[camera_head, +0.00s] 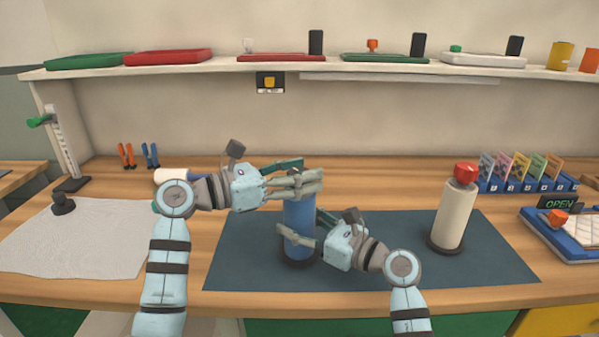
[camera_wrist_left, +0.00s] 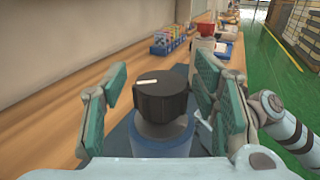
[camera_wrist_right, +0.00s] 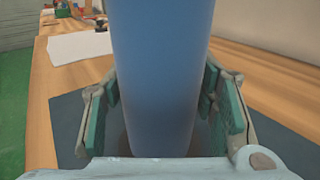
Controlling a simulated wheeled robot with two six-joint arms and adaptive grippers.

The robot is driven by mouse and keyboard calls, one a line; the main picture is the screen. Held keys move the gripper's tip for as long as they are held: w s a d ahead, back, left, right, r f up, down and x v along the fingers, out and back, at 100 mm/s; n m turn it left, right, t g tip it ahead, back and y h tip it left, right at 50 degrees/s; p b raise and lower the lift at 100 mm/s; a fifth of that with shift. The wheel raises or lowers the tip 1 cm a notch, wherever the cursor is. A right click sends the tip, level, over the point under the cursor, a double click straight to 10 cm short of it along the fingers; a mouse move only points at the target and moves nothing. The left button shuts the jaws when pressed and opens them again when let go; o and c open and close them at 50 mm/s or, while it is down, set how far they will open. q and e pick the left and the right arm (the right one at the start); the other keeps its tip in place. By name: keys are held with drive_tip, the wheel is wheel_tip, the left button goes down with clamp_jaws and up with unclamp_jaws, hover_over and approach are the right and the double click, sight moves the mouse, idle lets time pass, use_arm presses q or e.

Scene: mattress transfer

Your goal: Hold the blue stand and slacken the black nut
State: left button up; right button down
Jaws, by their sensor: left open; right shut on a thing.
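The blue stand (camera_head: 298,215) is upright on the dark mat, and its tall body fills the middle of the right wrist view (camera_wrist_right: 162,80). The black nut (camera_wrist_left: 161,97), with a white mark on top, sits on the stand's top in the left wrist view; in the head view my left gripper hides it. My left gripper (camera_head: 305,183) is open at the top of the stand, with its fingers on both sides of the nut, apart from it. My right gripper (camera_head: 300,238) is shut on the lower body of the blue stand.
The dark mat (camera_head: 500,265) lies under the stand. A white stand with a red nut (camera_head: 466,173) is on its right side. A white cloth (camera_head: 100,245) is at left. A blue rack (camera_head: 530,185) and a blue tray (camera_head: 540,235) are at right. A shelf (camera_head: 200,68) runs above.

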use_arm(q)
drive_tip(key=c, duration=1.2)
drive_tip(key=shift+f+n+t+y, duration=0.1)
drive_tip(key=shift+n+t+y, duration=0.65)
drive_tip(key=shift+t, duration=0.35)
drive_tip(key=n+t+y, duration=0.3)
drive_tip(key=shift+t, duration=0.4)
drive_tip(key=o, duration=1.2)
